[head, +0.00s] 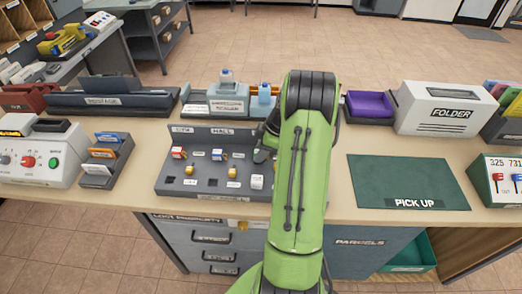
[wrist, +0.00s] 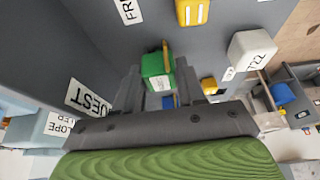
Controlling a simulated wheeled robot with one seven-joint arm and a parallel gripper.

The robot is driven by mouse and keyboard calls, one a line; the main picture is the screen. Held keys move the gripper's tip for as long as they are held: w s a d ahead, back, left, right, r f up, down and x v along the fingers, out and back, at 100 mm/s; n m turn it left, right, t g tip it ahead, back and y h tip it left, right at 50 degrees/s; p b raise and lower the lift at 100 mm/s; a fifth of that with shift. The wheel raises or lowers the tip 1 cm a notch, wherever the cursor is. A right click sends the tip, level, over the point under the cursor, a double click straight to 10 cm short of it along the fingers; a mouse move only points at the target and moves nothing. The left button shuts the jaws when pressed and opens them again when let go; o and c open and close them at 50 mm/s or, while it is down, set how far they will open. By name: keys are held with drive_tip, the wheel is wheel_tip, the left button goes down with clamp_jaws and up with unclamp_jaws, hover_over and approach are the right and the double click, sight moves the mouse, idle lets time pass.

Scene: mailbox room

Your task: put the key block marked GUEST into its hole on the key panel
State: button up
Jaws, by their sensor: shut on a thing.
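The grey key panel (head: 225,135) stands on the counter, with a back board lettered HALL and small blocks and dark holes on its sloped front. In the wrist view my gripper (wrist: 160,78) is shut on a green key block (wrist: 155,70) with a white label and a brass-coloured key part. The writing on that block is too small to read.
A white block (wrist: 252,50) marked 722 and a yellow block (wrist: 190,12) are near the held block. A green PICK UP mat (head: 408,183) lies clear on the right. A card rack (head: 105,160) and a white control box (head: 40,155) stand left of the panel.

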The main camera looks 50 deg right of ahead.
drive_tip(key=shift+f+b, duration=0.3)
drive_tip(key=shift+b, duration=0.15)
drive_tip(key=o, duration=1.1)
drive_tip(key=shift+r, duration=0.1)
wheel_tip(320, 180, up, 7)
drive_tip(key=p, duration=0.5)
